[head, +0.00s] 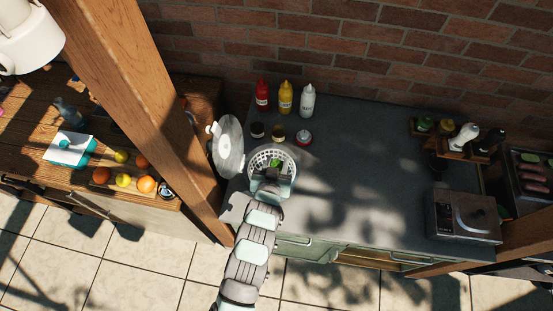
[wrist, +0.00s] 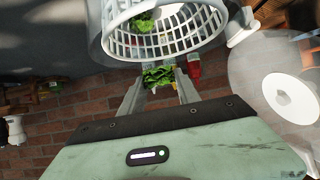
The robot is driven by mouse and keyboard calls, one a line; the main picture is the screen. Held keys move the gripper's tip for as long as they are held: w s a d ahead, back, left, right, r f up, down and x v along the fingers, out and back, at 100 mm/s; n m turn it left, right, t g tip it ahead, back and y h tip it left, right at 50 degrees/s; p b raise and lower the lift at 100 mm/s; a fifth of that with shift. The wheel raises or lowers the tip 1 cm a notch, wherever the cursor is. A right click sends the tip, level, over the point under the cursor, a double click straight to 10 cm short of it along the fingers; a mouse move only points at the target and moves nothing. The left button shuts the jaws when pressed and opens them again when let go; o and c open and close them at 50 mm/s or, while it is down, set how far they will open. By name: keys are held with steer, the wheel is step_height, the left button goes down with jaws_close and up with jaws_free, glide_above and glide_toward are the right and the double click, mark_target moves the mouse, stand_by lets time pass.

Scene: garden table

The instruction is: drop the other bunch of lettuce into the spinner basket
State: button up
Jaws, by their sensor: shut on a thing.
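The spinner basket (head: 291,157) is a white slatted bowl on the dark counter, near its left end. My gripper (head: 273,172) is at the basket's near side in the head view. In the wrist view my gripper (wrist: 158,84) is shut on a green bunch of lettuce (wrist: 158,75), held between the two fingertips just outside the picture of the basket's rim (wrist: 122,47). Another bunch of lettuce (wrist: 143,22) shows inside the basket. In the head view a patch of green lettuce (head: 275,163) shows at the basket; which bunch it is I cannot tell.
The clear round lid (head: 229,146) stands tilted just left of the basket. Red (head: 262,95), yellow (head: 286,97) and white (head: 307,101) bottles stand behind, with small jars between. A wooden post (head: 140,110) rises to the left.

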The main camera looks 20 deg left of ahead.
steer(key=shift+f+b, duration=0.7)
steer(key=shift+f, duration=0.95)
steer(key=o, duration=1.4)
steer(key=shift+s+r, duration=0.2)
steer(key=shift+s, duration=0.3)
steer(key=b+v, duration=0.1)
steer(key=v, duration=0.8)
steer(key=shift+s+d+r, duration=0.15)
steer(key=shift+s+r, duration=0.05)
steer(key=shift+s, duration=0.1)
